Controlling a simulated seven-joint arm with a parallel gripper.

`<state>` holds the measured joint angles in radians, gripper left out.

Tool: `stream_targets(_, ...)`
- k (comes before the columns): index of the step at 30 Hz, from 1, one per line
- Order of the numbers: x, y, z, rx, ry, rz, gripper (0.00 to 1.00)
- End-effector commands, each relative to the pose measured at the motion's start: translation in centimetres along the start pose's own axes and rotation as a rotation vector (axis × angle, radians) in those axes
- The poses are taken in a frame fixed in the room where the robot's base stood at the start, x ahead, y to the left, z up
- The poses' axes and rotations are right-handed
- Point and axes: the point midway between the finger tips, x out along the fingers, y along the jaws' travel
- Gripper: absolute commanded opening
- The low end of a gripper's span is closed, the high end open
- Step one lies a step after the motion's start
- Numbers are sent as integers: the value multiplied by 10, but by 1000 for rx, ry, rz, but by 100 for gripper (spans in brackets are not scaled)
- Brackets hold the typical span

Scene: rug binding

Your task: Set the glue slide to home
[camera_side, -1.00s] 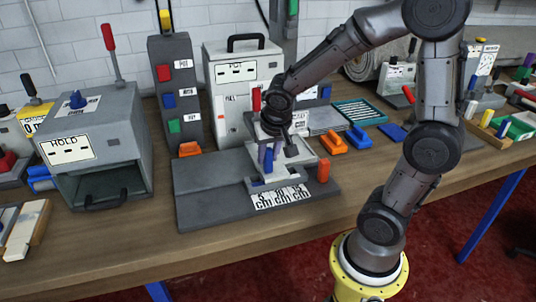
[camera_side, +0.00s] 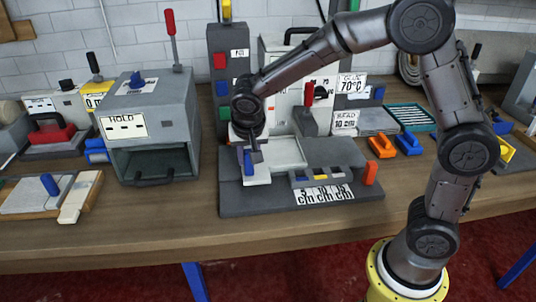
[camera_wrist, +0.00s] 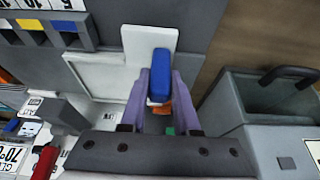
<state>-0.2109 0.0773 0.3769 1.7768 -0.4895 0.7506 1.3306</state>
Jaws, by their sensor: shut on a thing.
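The glue slide is a pale plate (camera_side: 258,179) with an upright blue handle (camera_side: 248,162). It sits at the left end of a dark grey base (camera_side: 235,206) in the side view. My gripper (camera_side: 250,151) is shut on the blue handle from above. In the wrist view the purple fingers of my gripper (camera_wrist: 160,88) lie on both sides of the blue handle (camera_wrist: 161,70), with the pale plate (camera_wrist: 149,40) behind it. The scale label (camera_side: 323,195) with cm marks is on the base's front. The fingers partly hide the handle.
Blue and yellow pieces (camera_side: 320,177) sit in notches along the base, right of the slide. An orange peg (camera_side: 370,172) stands at the base's right end. A grey box marked HOLD (camera_side: 157,100) stands close on the left. Orange and blue clamps lie to the right.

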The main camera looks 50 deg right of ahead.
Motion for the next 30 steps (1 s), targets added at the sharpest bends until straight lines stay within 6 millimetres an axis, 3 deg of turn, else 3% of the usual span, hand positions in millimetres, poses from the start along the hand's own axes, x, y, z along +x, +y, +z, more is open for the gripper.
stream_targets(13,-1,-11,-1,0,3,-10,0)
stream_targets(14,-1,-11,-1,0,3,-10,32)
stream_targets(18,-1,-10,-1,0,3,-9,57)
stream_targets(30,-5,-8,-1,1,2,-3,60)
